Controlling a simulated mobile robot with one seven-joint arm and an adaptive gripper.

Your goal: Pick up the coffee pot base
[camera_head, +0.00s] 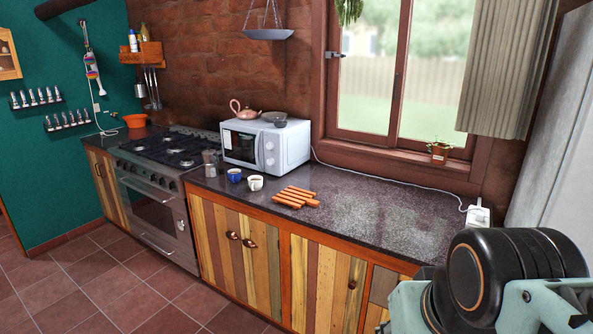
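A small grey metal pot-like thing (210,162) stands on the counter between the stove and the microwave. It looks like the coffee pot base, but it is too small in the picture to be sure of its shape. A blue mug (234,176) and a white mug (256,183) stand to its right, in front of the microwave. Parts of my own arm fill the lower right corner of the view, far from the pot. My gripper's fingers do not show.
The white microwave (266,146) carries a copper teapot (244,111) and dark bowls. The stove (165,152) is at the left. A hanging scale pan (268,34) is above.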

